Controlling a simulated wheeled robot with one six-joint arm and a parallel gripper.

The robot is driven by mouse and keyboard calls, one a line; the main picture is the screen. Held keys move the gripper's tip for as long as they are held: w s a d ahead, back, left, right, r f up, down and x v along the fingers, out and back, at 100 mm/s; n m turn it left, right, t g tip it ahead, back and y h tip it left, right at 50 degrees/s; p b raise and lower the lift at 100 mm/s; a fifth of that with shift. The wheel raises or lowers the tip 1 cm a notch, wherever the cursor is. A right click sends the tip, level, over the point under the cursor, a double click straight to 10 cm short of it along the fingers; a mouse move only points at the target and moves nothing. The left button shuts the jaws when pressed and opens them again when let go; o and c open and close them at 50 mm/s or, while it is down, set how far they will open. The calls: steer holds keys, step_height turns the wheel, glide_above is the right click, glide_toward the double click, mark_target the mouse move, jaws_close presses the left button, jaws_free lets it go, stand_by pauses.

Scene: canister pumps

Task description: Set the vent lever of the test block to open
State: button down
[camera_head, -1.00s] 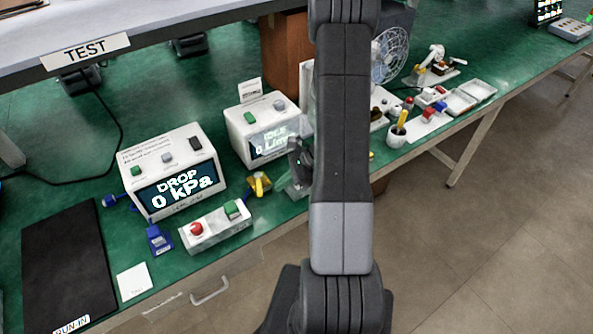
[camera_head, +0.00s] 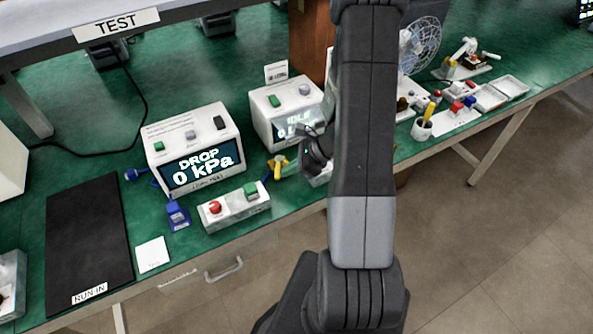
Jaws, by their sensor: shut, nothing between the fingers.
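A small yellow lever-like part (camera_head: 278,166) stands on the green bench, in front of the IDLE box. It may be the vent lever, but its setting is too small to read. I cannot pick out the test block for certain. A pale piece (camera_head: 320,179) shows just below my gripper, mostly hidden by my arm. My gripper (camera_head: 306,152) is shut and empty, to the right of the yellow part and apart from it in the picture. My arm hides part of the gripper and the bench behind it.
A box reading DROP 0 kPa (camera_head: 196,150) stands left, with a red-and-green button box (camera_head: 234,206) and a blue part (camera_head: 178,215) in front. The IDLE box (camera_head: 288,113) is behind. A black RUN-IN mat (camera_head: 88,240) lies left. A fan (camera_head: 419,46) stands right.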

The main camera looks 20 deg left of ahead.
steer(key=shift+s+a, duration=0.15)
steer(key=shift+a, duration=0.05)
steer(key=shift+r, duration=0.1)
steer(key=shift+w+d, duration=0.1)
steer(key=shift+w, duration=0.55)
steer(key=d, duration=0.1)
steer(key=w+d, duration=0.1)
steer(key=d, duration=0.2)
steer(key=shift+w+d+r, duration=0.3)
steer(key=shift+w+r, duration=0.1)
steer(key=b+v, duration=0.1)
steer(key=v, duration=0.7)
steer(key=shift+d+r, duration=0.25)
